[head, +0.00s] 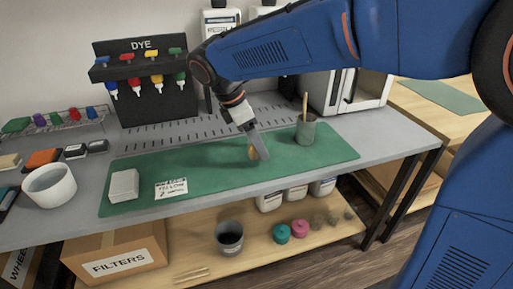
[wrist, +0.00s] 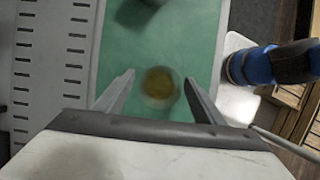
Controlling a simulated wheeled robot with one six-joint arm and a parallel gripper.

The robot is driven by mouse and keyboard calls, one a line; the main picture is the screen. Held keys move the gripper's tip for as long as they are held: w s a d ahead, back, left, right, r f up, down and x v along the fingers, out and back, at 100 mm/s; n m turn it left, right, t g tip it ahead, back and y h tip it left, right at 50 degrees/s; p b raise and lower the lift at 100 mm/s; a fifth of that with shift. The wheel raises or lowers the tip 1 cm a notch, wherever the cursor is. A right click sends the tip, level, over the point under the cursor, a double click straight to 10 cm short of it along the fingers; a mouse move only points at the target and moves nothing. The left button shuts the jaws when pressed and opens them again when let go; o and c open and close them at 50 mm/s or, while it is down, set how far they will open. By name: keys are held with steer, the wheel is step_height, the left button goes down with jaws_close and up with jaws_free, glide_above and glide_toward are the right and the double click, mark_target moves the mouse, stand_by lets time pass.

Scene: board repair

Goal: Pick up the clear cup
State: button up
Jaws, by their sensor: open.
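The clear cup (head: 252,154) stands on the green mat (head: 215,165), right of its middle in the head view, partly hidden by a finger. It looks yellowish. From above in the wrist view the cup (wrist: 160,84) is a blurred round shape with a yellow-brown middle. My gripper (head: 257,149) is low over the mat, pointing down at the cup. In the wrist view my gripper (wrist: 159,79) is open, one finger on each side of the cup, with a visible gap at both sides.
A grey-green pot (head: 306,131) with a wooden stick stands to the right on the mat. A white block (head: 124,186) and a card reading YELLOW (head: 171,188) lie left. A dye rack (head: 147,85) stands behind. A white bowl (head: 49,186) is at the far left.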

steer(key=shift+c, duration=0.5)
steer(key=c, duration=1)
steer(key=shift+r, duration=0.15)
